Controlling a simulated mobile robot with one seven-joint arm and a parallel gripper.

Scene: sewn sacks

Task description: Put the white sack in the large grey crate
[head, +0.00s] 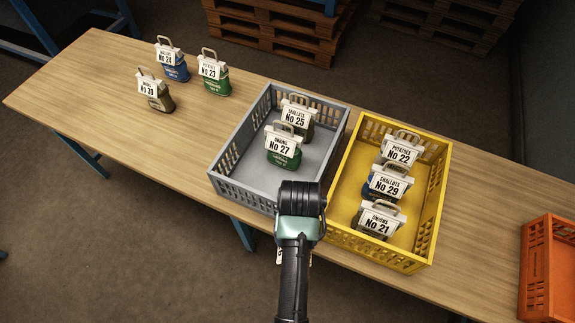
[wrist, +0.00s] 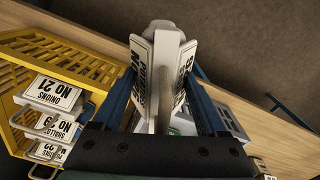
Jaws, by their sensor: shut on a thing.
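A white sack (wrist: 163,29) with printed label cards is held between the blue fingers of my gripper (wrist: 166,75) in the wrist view. The gripper is shut on it. In the head view my wrist and arm hide almost all of the sack, and the fingertips of my gripper are hidden too. The large grey crate (head: 240,189) stands on the table, and my wrist is over its near right corner. Inside the crate are a green sack, No 27 (head: 283,150), and a dark sack, No 25 (head: 297,115), both upright.
A yellow crate (head: 340,238) with sacks No 22, No 29 and No 21 stands right of the grey crate. Three sacks stand at the table's far left. An orange crate (head: 537,270) is at the right edge. The near left of the grey crate's floor is bare.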

